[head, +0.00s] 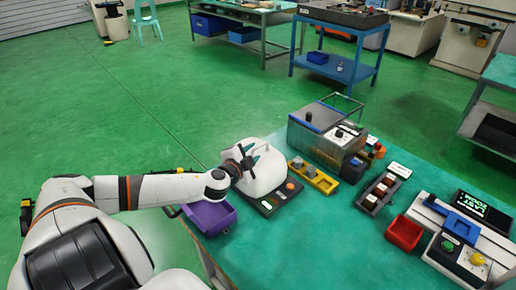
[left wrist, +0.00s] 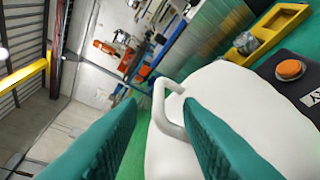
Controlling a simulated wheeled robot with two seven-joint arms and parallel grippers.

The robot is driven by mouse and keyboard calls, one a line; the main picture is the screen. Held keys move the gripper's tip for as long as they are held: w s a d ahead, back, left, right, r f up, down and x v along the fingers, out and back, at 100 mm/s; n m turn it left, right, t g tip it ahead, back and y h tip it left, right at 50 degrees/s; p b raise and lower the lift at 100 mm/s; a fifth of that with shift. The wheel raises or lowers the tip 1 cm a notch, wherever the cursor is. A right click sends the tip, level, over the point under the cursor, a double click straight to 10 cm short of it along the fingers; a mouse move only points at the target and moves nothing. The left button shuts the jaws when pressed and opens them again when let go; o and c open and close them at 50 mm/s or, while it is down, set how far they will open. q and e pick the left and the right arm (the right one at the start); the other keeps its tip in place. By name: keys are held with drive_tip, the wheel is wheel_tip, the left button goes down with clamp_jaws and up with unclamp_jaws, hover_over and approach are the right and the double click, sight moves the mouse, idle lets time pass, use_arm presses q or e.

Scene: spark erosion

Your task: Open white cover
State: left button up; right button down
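The white cover (head: 265,178) sits on a dark base with an orange button (head: 290,185), at the left part of the green table, and looks closed. In the left wrist view the cover (left wrist: 228,100) fills the lower right, with a white loop handle (left wrist: 161,108) on it. My left gripper (head: 246,159) is at the cover's left side. In the left wrist view its two teal fingers (left wrist: 162,112) are spread apart, with the handle showing between them. I cannot tell whether either finger touches the handle. My right gripper is not in view.
A purple bin (head: 210,218) stands left of the cover, below my left forearm. A yellow tray (head: 314,176) and a grey machine box (head: 325,130) are to the right. A red bin (head: 404,233) lies farther right. The green table's (head: 320,245) front middle is clear.

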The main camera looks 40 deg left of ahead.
sight(258, 148)
use_arm(q)
drive_tip(key=shift+x, duration=2.2)
drive_tip(key=shift+c, duration=0.4)
clamp_jaws()
